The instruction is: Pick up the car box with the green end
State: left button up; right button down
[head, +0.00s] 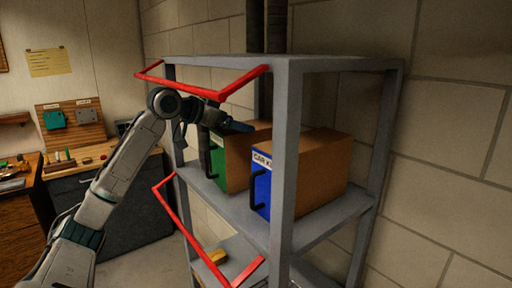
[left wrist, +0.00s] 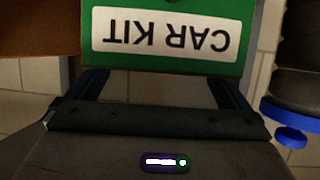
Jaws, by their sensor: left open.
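The car box with the green end (head: 241,165) stands on the middle shelf board, its green face and dark handle toward the left. In the left wrist view its green end (left wrist: 178,63) fills the top, with an upside-down white "CAR KIT" label. My left gripper (head: 208,126) is open and empty, in front of the upper part of the green end. In the left wrist view its two dark fingers (left wrist: 163,84) sit apart at the lower edge of the green face; contact cannot be told. The handle is out of that view. My right gripper is not in view.
A second cardboard box with a blue end (head: 310,176) stands to the right on the same grey shelf rack (head: 285,160). Red bars (head: 200,90) stick out from the rack at two levels. A small yellow item (head: 217,257) lies on the lower board. Workbenches stand at left.

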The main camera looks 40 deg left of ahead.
aim_at(253, 124)
pick_arm(q)
jog(key=w+p, duration=0.1)
jog(key=w+d+p, duration=0.1)
jog(key=p, duration=0.1)
jog(key=w+p, duration=0.1)
jog(key=w, duration=0.1)
jog(key=shift+d+f, duration=0.2)
jog(key=shift+d, duration=0.15)
jog(key=shift+w+d+f+p, duration=0.1)
jog(key=shift+w+f+p, duration=0.2)
jog(key=shift+w+p, duration=0.05)
jog(key=shift+c, duration=0.4)
jog(key=c, duration=1.1)
